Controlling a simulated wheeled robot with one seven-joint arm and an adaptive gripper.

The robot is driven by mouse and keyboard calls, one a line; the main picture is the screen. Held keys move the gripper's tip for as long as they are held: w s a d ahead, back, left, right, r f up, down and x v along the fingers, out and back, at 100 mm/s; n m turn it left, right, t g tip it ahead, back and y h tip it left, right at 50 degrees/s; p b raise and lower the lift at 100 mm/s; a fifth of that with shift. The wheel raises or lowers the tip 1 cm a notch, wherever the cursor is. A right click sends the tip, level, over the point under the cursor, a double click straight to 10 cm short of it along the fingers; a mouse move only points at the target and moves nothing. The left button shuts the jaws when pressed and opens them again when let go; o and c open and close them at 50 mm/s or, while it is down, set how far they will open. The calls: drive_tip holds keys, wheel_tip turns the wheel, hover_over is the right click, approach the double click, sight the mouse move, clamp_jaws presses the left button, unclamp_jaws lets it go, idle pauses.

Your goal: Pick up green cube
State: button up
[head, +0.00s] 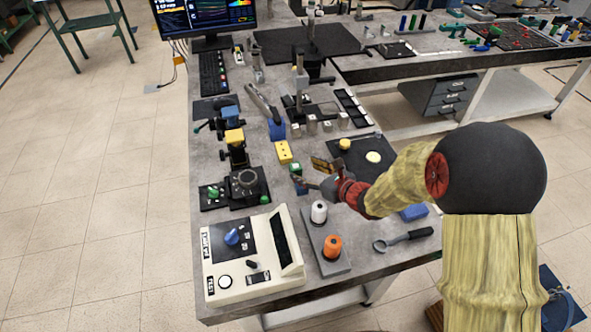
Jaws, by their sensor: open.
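The cube's lower edge is partly hard to make out beside the fingers.
A white control box (250,258) fills the front left. A black fixture with a green knob (213,192) is to the left. A dark mat (357,171) lies right, behind my arm.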

sight(297, 167)
drive_tip(key=b+x, duration=0.1)
drive_tip(key=x, duration=0.1)
drive_tip(key=b+x, duration=0.1)
drive_tip(key=x, duration=0.2)
drive_tip(key=d+f+b+x, duration=0.1)
drive_tip(key=x, duration=0.1)
drive_tip(key=shift+w+a+f, duration=0.1)
drive_tip(key=shift+w+a, duration=0.2)
drive_tip(key=shift+w, duration=0.05)
drive_tip(key=shift+c, duration=0.4)
drive_tip(key=shift+c, duration=1.2)
drive_tip(key=c, duration=1.1)
drive_tip(key=shift+c, duration=0.3)
